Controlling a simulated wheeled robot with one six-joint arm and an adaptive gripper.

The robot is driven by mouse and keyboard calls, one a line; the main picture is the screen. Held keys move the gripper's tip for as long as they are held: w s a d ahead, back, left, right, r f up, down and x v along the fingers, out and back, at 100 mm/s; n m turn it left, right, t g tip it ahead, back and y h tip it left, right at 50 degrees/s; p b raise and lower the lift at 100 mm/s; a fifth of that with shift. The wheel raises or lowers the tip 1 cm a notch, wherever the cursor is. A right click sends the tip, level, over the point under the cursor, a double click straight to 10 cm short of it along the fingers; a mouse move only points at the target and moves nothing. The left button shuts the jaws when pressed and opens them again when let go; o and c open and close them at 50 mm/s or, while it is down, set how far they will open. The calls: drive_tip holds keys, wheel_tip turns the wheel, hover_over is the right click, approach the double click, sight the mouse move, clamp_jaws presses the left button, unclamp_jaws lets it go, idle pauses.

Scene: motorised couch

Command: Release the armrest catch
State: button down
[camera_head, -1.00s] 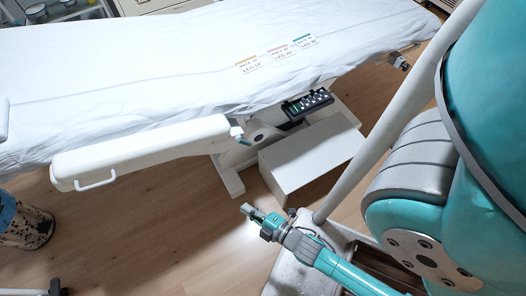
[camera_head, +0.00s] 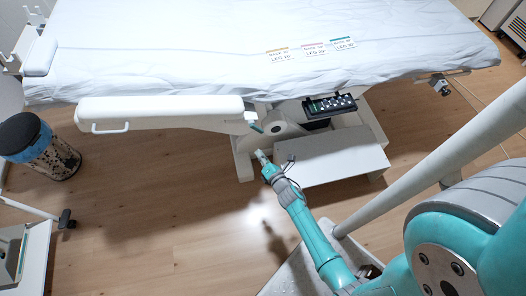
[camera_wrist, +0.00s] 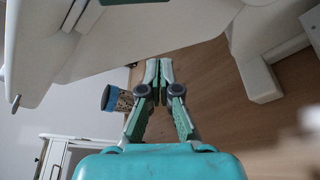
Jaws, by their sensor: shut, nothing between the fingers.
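The white armrest (camera_head: 165,108) runs level along the near side of the couch, with a loop handle (camera_head: 108,128) at its left end. White couch parts fill the top there; I cannot make out the lever for sure.
A white box-shaped step (camera_head: 335,162) stands right of my gripper under the couch. A black button panel (camera_head: 330,105) hangs on the couch edge above it. A blue-rimmed bin (camera_head: 40,147) stands at left. The wooden floor between is clear.

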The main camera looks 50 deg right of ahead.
sight(256, 127)
drive_tip(key=w+d, duration=0.5)
drive_tip(key=w, duration=0.1)
drive_tip(key=shift+r, duration=0.35)
idle(0.4)
drive_tip(key=shift+d, duration=0.1)
